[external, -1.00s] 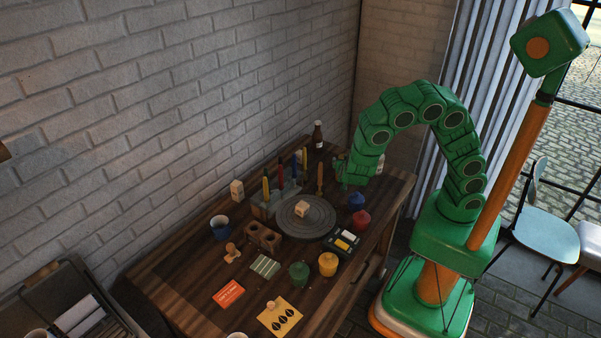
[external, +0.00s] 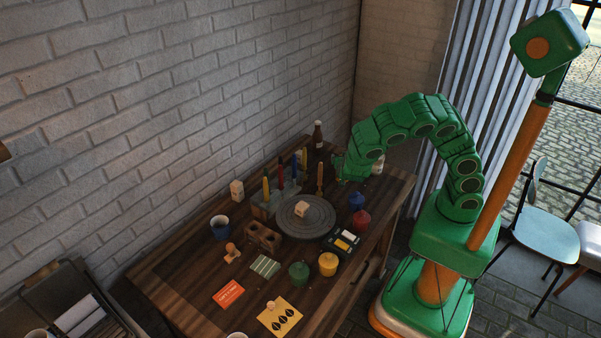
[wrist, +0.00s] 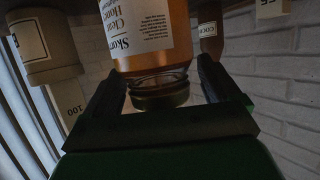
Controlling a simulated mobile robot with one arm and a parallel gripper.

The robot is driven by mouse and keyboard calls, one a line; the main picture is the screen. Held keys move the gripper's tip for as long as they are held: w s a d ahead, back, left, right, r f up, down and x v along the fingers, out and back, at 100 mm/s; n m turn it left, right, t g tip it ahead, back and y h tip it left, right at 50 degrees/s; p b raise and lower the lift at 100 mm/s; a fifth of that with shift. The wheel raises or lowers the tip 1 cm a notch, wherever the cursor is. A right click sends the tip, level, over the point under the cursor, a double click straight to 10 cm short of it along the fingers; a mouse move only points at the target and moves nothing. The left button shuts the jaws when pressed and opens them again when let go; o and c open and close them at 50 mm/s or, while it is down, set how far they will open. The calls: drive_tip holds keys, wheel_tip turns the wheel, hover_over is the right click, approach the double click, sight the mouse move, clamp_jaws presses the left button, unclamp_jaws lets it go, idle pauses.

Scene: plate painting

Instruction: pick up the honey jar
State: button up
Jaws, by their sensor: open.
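The honey jar (wrist: 150,35) hangs upside down in the wrist view, amber with a white label reading "Honey" and a dark lid pointing down the picture. My gripper (wrist: 158,68) is open, with one dark finger on each side of the jar's neck and lid. A gap shows beside the lid; contact with the jar cannot be told. In the external view my gripper (external: 340,166) is low over the far right part of the table, and I cannot make out the honey jar there.
A beige container (wrist: 45,45) stands close on the left in the wrist view. A brown bottle (external: 317,136) stands by the wall. Coloured sticks in a holder (external: 265,207), a grey turntable (external: 320,222) and paint pots such as the red one (external: 361,219) occupy the wooden table.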

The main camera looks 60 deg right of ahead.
drive_tip(key=shift+w+d+f, duration=0.15)
drive_tip(key=shift+w+d, duration=0.05)
drive_tip(key=shift+d, duration=0.15)
clamp_jaws()
idle(0.5)
